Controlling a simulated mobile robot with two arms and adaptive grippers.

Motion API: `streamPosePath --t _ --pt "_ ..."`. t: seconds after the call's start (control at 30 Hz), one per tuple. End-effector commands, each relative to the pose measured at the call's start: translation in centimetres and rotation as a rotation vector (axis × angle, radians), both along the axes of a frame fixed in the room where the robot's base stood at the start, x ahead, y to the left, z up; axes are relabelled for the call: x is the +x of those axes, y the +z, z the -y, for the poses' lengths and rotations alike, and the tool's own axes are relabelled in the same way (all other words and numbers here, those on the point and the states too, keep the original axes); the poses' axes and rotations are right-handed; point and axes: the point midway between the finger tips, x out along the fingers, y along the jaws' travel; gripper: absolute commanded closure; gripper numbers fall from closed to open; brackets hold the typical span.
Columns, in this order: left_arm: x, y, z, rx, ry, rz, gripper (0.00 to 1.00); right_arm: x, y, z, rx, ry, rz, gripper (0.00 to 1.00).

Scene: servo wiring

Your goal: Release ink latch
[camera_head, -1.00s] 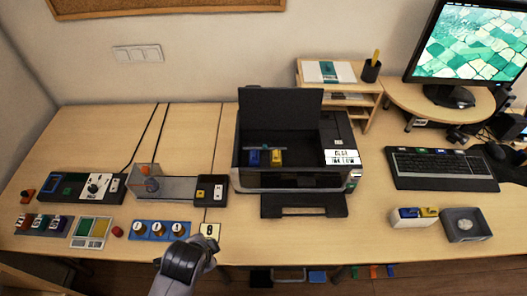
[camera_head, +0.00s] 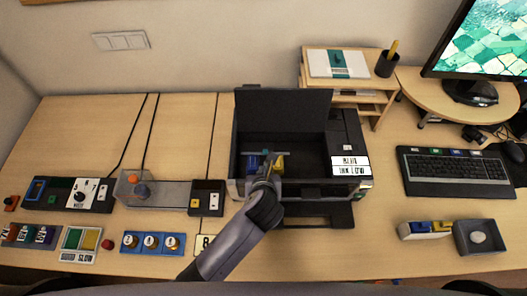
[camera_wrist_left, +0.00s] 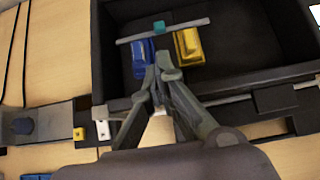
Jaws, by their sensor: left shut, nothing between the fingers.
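The black printer (camera_head: 347,140) stands with its lid raised. Inside its open bay are a blue ink cartridge (camera_head: 252,163) and a yellow ink cartridge (camera_head: 279,163). A grey bar with a teal middle piece, the latch (camera_wrist_left: 160,27), lies across the far ends of both cartridges in the left wrist view. My left gripper (camera_head: 268,165) reaches over the printer's front edge, shut and empty. In the left wrist view its fingertips (camera_wrist_left: 163,62) point between the two cartridges, short of the teal piece. The gripper partly hides the cartridges in the head view. My right gripper is not in view.
The printer's label reads "BLUE INK LOW" (camera_head: 350,165). A keyboard (camera_head: 455,172) lies at right.

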Motion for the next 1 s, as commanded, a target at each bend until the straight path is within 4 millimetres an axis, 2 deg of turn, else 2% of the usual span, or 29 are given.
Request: streamPosePath --t 0.23,0.33,0.47,0.7,0.83,1.0 --pt "0.0 0.0 0.0 -0.002 0.002 -0.001 1.00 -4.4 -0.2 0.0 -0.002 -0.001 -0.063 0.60" --pt "0.3 -0.3 0.0 -0.002 0.003 -0.002 1.00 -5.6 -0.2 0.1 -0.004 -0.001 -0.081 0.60" --pt "1.5 -1.3 0.0 -0.002 0.004 -0.003 1.00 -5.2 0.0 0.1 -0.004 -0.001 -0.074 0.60" --pt "4.7 -4.3 -0.1 -0.002 0.004 -0.004 1.00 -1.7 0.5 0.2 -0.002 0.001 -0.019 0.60" --pt "6.0 -5.5 0.0 -0.003 0.004 -0.003 1.00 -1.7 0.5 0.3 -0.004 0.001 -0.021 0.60" --pt "7.1 -6.5 0.0 -0.004 0.003 -0.003 1.00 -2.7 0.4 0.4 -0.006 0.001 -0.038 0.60"
